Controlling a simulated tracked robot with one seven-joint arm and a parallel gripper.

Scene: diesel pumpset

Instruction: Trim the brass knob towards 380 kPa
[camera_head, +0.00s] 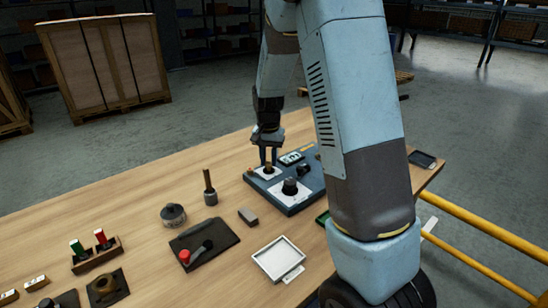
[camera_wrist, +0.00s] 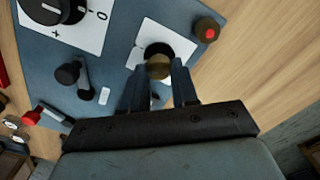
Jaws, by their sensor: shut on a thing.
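The brass knob (camera_wrist: 159,68) sits on a white plate (camera_wrist: 180,38) on the blue-grey control panel (camera_wrist: 110,70) in the wrist view. My gripper (camera_wrist: 158,85) points down at it, with one finger on each side, shut on the knob. In the head view my gripper (camera_head: 267,158) is over the panel's left part (camera_head: 293,207), and the knob (camera_head: 267,170) shows small between the fingers. A display (camera_head: 291,158) is on the panel behind; its reading is too small to tell.
A black dial (camera_head: 290,187) on a white plate and a black lever (camera_wrist: 70,73) are near the gripper on the panel. A red-topped button (camera_wrist: 207,29) is close by. A white tray (camera_head: 278,260), a dark mat (camera_head: 218,237) and a grey block (camera_head: 247,216) lie on the wooden table.

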